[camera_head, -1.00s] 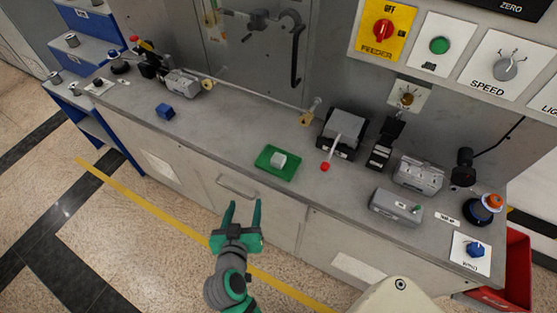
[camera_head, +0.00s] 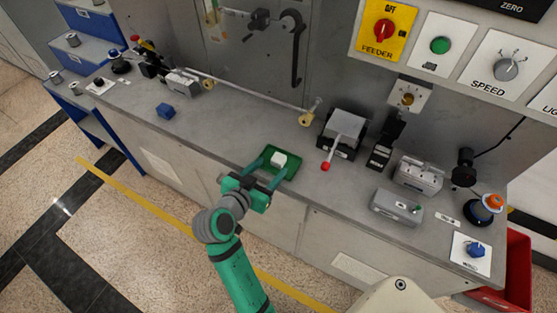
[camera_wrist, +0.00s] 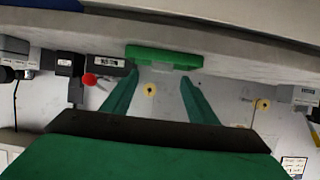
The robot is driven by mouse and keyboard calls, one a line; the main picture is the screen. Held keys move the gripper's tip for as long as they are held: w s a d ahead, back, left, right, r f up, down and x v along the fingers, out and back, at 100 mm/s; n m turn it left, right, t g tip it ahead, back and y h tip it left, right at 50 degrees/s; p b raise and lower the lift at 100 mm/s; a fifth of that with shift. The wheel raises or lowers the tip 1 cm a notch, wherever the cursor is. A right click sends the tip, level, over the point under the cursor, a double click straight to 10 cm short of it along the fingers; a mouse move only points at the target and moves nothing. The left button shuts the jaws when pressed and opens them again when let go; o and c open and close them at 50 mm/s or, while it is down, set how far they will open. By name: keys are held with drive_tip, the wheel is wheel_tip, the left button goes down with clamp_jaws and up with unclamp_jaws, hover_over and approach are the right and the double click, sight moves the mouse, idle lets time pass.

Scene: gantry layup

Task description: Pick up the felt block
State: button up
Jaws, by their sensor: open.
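A small white block (camera_head: 279,160), which looks like the felt block, sits in a shallow green tray (camera_head: 293,172) on the grey bench. My gripper (camera_head: 270,167) is open and empty, reaching over the bench's front edge. Its two fingers are spread at the tray's near side, pointing toward the block. In the wrist view, the fingers (camera_wrist: 158,78) point toward the green tray (camera_wrist: 163,56), which is seen edge-on. I cannot make out the block there.
A blue cube (camera_head: 165,111) lies on the bench to the left. A lever with a red knob (camera_head: 326,166) stands right of the tray, beside grey devices (camera_head: 396,206). A rod (camera_head: 258,99) runs along the back. The bench between cube and tray is clear.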

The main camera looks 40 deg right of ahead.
sight(279, 157)
drive_tip(key=shift+x, duration=2.7)
drive_tip(key=shift+w+r, duration=0.15)
drive_tip(key=shift+c, duration=0.3)
drive_tip(key=c, duration=1)
drive_tip(key=shift+r, duration=0.15)
drive_tip(key=shift+c, duration=0.3)
